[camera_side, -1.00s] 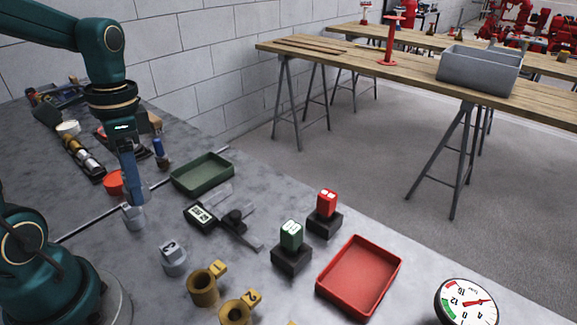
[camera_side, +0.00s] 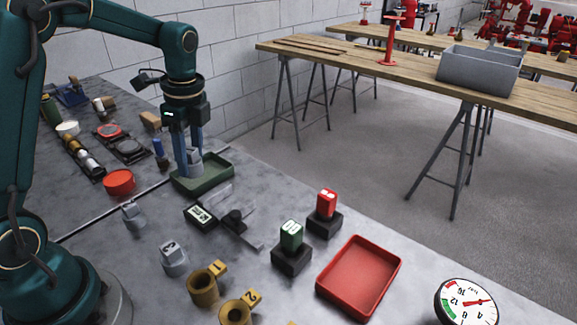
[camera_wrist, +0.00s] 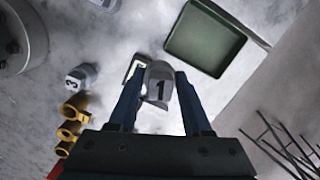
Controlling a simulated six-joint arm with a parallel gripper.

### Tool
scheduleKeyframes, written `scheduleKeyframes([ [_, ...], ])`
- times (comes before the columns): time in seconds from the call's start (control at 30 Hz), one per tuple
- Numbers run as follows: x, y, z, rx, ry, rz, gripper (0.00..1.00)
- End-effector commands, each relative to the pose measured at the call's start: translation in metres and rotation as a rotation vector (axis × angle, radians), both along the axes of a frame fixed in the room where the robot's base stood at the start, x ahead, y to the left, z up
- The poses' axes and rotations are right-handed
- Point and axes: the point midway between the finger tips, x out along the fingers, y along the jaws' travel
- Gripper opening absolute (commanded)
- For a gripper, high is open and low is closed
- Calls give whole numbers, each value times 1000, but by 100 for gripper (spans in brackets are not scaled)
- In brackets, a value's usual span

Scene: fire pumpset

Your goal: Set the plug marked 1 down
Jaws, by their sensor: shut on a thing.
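The grey plug marked 1 (camera_wrist: 158,84) is between the two fingers of my gripper (camera_wrist: 160,98) in the wrist view, with its number facing the camera. In the side view my gripper (camera_side: 191,160) points down, shut on the grey plug (camera_side: 194,156). There the plug overlaps the far left part of the green tray (camera_side: 213,184). In the wrist view the green tray (camera_wrist: 172,42) is empty and lies beyond the plug, up and to the right. The plug looks held above the bench. Its exact height and its underside cannot be told.
Brass fittings (camera_side: 203,288), a green block (camera_side: 291,236), a red block (camera_side: 326,203) and an empty red tray (camera_side: 359,276) are nearer the front.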

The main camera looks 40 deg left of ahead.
Motion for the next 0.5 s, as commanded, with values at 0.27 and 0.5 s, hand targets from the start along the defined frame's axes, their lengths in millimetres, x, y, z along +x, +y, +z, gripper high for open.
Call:
scheduleKeyframes([
  [0.27, 32, -45, -33, 0, 0, -3, 0],
  [0.5, 40, -56, -46, 0, 0, 2, 0],
])
